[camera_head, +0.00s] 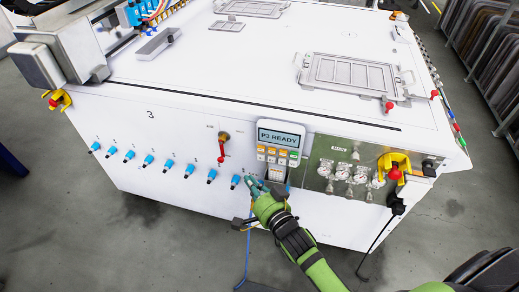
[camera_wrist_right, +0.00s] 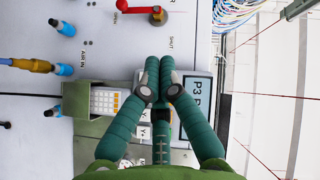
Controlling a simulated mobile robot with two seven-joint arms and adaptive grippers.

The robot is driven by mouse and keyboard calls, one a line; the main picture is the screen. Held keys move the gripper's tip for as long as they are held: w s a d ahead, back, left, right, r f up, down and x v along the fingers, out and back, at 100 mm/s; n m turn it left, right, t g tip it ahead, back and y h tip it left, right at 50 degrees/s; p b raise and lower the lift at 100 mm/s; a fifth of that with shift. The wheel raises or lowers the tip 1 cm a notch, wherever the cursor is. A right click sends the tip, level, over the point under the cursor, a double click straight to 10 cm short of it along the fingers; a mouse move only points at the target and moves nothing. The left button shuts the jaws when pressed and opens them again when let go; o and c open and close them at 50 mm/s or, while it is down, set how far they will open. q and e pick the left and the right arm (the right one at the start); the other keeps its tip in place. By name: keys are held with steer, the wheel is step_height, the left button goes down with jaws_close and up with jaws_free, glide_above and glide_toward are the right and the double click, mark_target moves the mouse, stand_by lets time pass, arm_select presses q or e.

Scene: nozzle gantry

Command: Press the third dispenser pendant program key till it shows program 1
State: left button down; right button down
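The dispenser pendant (camera_head: 280,144) is on the front of the white machine, right of a black number 3. Its display (camera_head: 278,135) reads "P3 READY", with orange, white and green keys below. In the right wrist view the display (camera_wrist_right: 198,95) appears sideways, partly hidden by a finger. My right gripper (camera_head: 250,181) is low at the pendant's left side in the head view. In the right wrist view its green fingers (camera_wrist_right: 158,64) are together, empty, in front of the pendant and hiding most of its keys. I cannot tell whether they touch it. My left gripper is out of view.
A red-handled lever (camera_head: 222,148) is left of the pendant. Several blue fittings (camera_head: 148,160) run along the machine front. A gauge panel (camera_head: 345,170) is to the right. A small keypad with orange keys (camera_wrist_right: 107,100) shows beside the fingers in the wrist view.

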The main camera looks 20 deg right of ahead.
mark_target(262, 155)
steer(key=shift+w+d+b, duration=0.4)
steer(key=shift+w+d, duration=0.4)
steer(key=shift+w, duration=0.45)
steer(key=shift+w+d+b, duration=0.35)
steer(key=shift+w+d, duration=0.5)
steer(key=shift+w, duration=0.35)
steer(key=shift+w+d+b, duration=0.4)
steer(key=shift+w+d, duration=0.4)
steer(key=shift+w, duration=0.45)
steer(key=shift+w+d, duration=0.1)
steer(key=shift+w+d, duration=0.15)
steer(key=shift+w, duration=0.1)
steer(key=shift+w+d, duration=0.3)
steer(key=shift+w, duration=0.15)
steer(key=shift+s, duration=0.1)
steer(key=shift+s+a+p, duration=0.5)
steer(key=shift+s+p, duration=0.1)
steer(key=shift+s, duration=0.15)
